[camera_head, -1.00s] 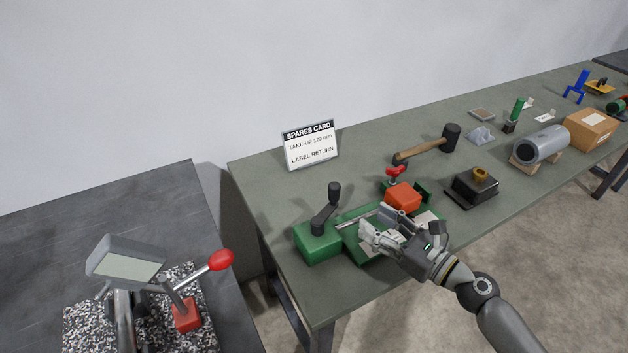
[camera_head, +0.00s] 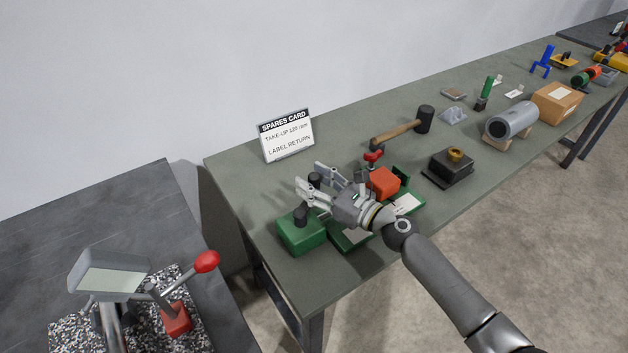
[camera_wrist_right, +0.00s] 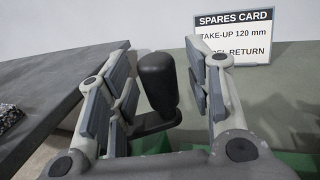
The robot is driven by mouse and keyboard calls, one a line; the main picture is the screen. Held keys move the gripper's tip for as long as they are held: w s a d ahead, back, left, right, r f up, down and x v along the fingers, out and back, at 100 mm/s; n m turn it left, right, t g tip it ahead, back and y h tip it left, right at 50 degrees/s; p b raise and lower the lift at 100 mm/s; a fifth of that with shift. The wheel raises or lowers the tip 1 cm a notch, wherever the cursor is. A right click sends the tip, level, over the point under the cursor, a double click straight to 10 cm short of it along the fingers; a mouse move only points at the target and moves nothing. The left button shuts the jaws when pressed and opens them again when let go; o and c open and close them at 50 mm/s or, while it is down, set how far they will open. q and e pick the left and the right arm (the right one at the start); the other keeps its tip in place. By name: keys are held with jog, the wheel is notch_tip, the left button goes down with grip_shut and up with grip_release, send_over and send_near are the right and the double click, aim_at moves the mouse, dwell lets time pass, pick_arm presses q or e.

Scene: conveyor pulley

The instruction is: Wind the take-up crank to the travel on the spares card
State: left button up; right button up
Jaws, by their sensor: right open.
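The spares card (camera_head: 287,136) stands on the bench behind the take-up unit and reads TAKE-UP 120 mm and LABEL RETURN; it also shows in the right wrist view (camera_wrist_right: 234,38). The green take-up unit (camera_head: 301,238) sits near the bench's left end. Its black crank handle (camera_wrist_right: 158,82) stands upright between the fingers of my open right gripper (camera_wrist_right: 168,85), with a gap to the right-hand fingers. In the head view my right gripper (camera_head: 314,190) covers part of the crank. Contact on the left-hand fingers cannot be told. My left gripper is not in view.
A red block (camera_head: 384,183) and a red-knobbed clamp (camera_head: 374,157) are close to my right wrist. A dark table (camera_head: 100,215) stands at left.

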grip_shut()
jog(key=m+t+h+p, duration=0.1)
jog(key=p, duration=0.1)
jog(key=m+t+h+p, duration=0.1)
jog(key=s+d+m+t+h+p, duration=0.1)
jog(key=p, duration=0.1)
jog(key=shift+s+d+r+h+p, duration=0.1)
jog(key=shift+r+h+p, duration=0.2)
jog(key=shift+h+p, duration=0.1)
jog(key=shift+s+d+f+m+t+h+p, duration=0.15)
jog(key=shift+s+d+m+t+h+p, duration=0.1)
jog(key=shift+m+t+h, duration=0.4)
jog(key=shift+s+d+f+m+t+h+p, duration=0.1)
jog(key=shift+d+m+t+h, duration=0.2)
jog(key=shift+m+h, duration=0.5)
jog(key=shift+a, duration=0.1)
grip_release()
jog(key=shift+n, duration=0.25)
